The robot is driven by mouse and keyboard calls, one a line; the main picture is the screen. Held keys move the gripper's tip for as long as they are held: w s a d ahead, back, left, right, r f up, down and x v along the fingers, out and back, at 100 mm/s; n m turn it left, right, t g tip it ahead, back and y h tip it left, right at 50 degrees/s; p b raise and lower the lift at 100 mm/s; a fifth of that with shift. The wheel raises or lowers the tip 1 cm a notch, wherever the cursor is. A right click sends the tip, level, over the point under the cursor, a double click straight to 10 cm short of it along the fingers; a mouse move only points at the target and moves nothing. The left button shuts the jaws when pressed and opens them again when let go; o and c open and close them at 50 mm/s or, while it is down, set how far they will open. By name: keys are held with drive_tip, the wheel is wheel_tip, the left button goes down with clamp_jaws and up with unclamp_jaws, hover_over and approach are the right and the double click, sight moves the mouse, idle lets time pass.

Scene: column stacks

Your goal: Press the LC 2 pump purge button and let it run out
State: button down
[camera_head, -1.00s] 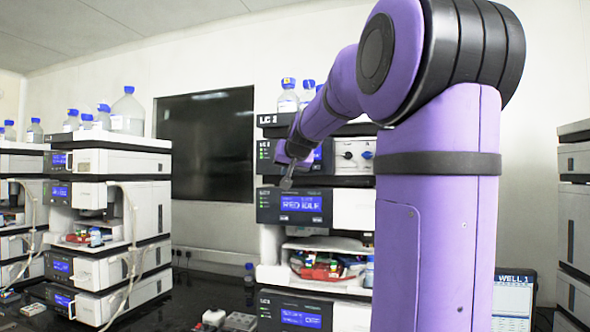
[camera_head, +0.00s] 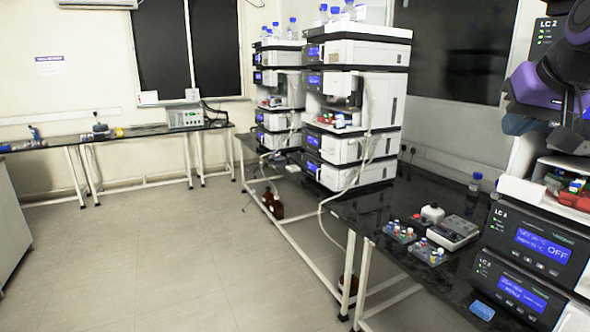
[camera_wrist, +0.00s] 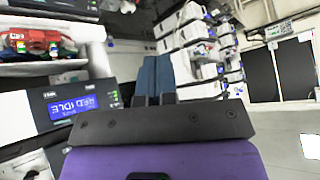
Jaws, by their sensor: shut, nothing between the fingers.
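The LC 2 stack (camera_head: 535,245) stands at the right edge of the head view, partly cut off. Its top unit has an LC 2 label and green lights, and my purple arm (camera_head: 565,65) covers much of the front below it. In the wrist view, one module (camera_wrist: 45,98) at the left has a lit blue display (camera_wrist: 85,105) that seems to read IDLE; its letters are blurred. My gripper (camera_wrist: 153,72) shows in the wrist view with its blue-grey fingers shut together and empty. The fingers are to the right of that module, apart from it. I cannot make out the purge button.
Another white instrument stack (camera_head: 350,110) stands farther back on the black bench. Small vial racks (camera_head: 428,250) and a grey device (camera_head: 455,232) lie on the bench before LC 2. A capped bottle (camera_head: 475,182) stands behind them. The floor (camera_head: 170,260) is clear at left.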

drive_tip(key=s+a+f+n+g, duration=0.3)
drive_tip(key=s+a+f, duration=0.5)
drive_tip(key=s, duration=0.5)
wheel_tip(320, 180, down, 3)
drive_tip(key=shift+a+r+y, duration=0.15)
drive_tip(key=shift+a+y, duration=0.05)
drive_tip(key=shift+y, duration=0.2)
idle(2.0)
